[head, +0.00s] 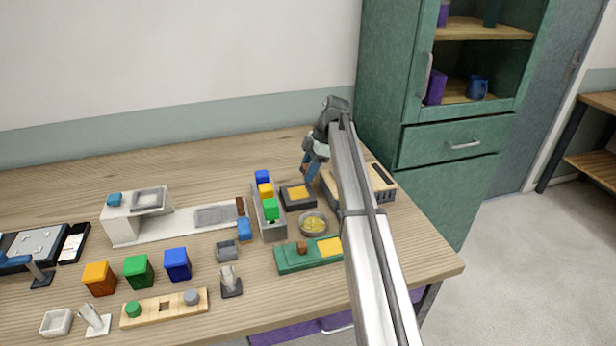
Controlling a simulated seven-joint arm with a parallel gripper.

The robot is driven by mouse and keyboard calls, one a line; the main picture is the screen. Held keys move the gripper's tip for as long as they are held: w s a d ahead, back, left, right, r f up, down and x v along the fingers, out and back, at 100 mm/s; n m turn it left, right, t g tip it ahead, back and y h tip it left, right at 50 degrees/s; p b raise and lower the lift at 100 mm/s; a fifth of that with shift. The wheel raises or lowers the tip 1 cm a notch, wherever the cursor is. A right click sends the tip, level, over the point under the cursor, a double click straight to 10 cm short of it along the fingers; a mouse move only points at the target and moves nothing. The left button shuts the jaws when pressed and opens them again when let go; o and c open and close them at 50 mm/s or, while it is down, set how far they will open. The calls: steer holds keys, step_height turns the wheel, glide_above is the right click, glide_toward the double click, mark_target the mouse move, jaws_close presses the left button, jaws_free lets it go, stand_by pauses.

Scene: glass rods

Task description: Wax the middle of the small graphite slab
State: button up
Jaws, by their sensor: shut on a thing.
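My gripper (309,170) is above the back right of the table, its fingers pointing down. It is shut on a small bluish thing, mostly hidden by the fingers; I cannot tell its shape. Just left of and below it lies a dark square block (287,203) with a yellow patch on top. In front of that stands a round dish (312,223) with yellow stuff in it. A grey rectangular slab (218,215) lies on a long white base, left of the block row. I cannot tell for certain which piece is the small graphite slab.
A grey holder (277,229) carries blue, yellow and green blocks. A green tray (296,262) lies in front. A slotted box (383,189) sits partly behind my arm. Orange, green and blue bins (177,264) stand front left. The back left table (90,180) is clear.

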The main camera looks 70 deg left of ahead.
steer(key=shift+r, duration=1.3)
